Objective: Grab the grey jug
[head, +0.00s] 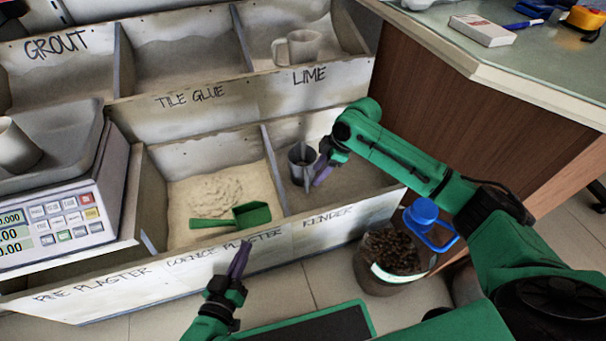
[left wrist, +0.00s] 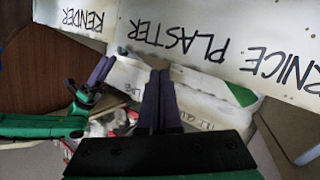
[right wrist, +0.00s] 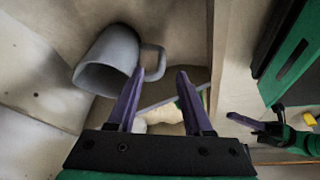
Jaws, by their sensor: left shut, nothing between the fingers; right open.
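The grey jug (head: 300,157) is in the bin marked RENDER (head: 328,222) and is partly hidden by my right gripper in the head view. In the right wrist view the jug (right wrist: 105,62) lies left of the fingers, its handle close to the left fingertip; I cannot tell whether they touch.
A green scoop (head: 240,217) lies in the middle bin. A pale jug (head: 297,48) sits in the LIME bin. A scale (head: 60,215) stands left. A blue-lidded container (head: 392,255) stands on the floor by the counter (head: 500,85). Bin dividers flank the jug.

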